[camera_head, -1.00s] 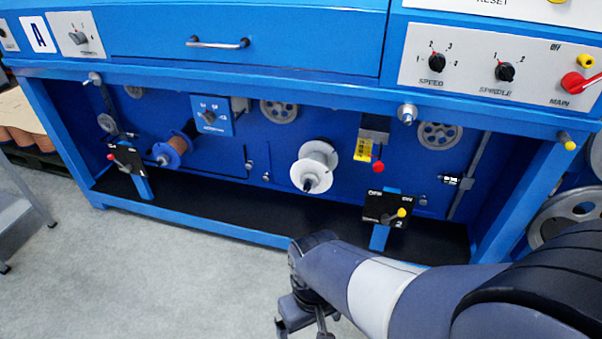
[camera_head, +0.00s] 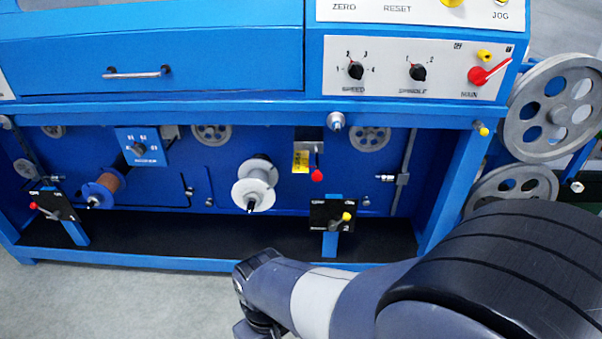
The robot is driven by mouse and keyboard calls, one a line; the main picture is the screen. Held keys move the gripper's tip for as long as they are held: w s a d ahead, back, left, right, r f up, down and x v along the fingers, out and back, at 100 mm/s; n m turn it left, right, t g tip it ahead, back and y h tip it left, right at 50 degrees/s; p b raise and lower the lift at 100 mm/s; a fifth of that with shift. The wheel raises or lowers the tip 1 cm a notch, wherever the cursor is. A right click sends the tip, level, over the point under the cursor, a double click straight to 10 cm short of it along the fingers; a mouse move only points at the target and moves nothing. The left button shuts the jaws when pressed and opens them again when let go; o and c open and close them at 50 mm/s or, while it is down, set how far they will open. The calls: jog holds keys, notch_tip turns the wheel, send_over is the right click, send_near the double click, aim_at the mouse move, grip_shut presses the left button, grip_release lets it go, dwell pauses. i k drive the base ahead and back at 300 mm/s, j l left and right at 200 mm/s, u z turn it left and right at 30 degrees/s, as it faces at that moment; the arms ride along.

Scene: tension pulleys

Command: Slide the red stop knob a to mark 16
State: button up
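A red ball knob (camera_head: 317,175) hangs below a grey block with a yellow label on the blue back panel, right of the white spool. A second red knob (camera_head: 33,206) sits on the lever of the black switch plate at the far left. I cannot tell which of them is stop knob a, and no mark 16 is legible. My gripper (camera_head: 256,331) is at the bottom edge, in front of the machine and well apart from both knobs. Its fingertips are cut off by the frame, so its opening is hidden.
A white spool (camera_head: 254,184) and a copper-wound spool (camera_head: 104,187) stick out from the panel. A yellow-knobbed switch plate (camera_head: 331,215) stands low at the front. The upper blue cabinet (camera_head: 200,45) overhangs the bay. Large grey pulleys (camera_head: 553,105) stand right. Grey floor (camera_head: 110,300) is clear at left.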

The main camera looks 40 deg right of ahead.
aim_at(317, 176)
jog(key=l+z, duration=0.35)
jog(key=i+l+z, duration=0.1)
jog(key=l+z, duration=0.2)
jog(key=l, duration=0.1)
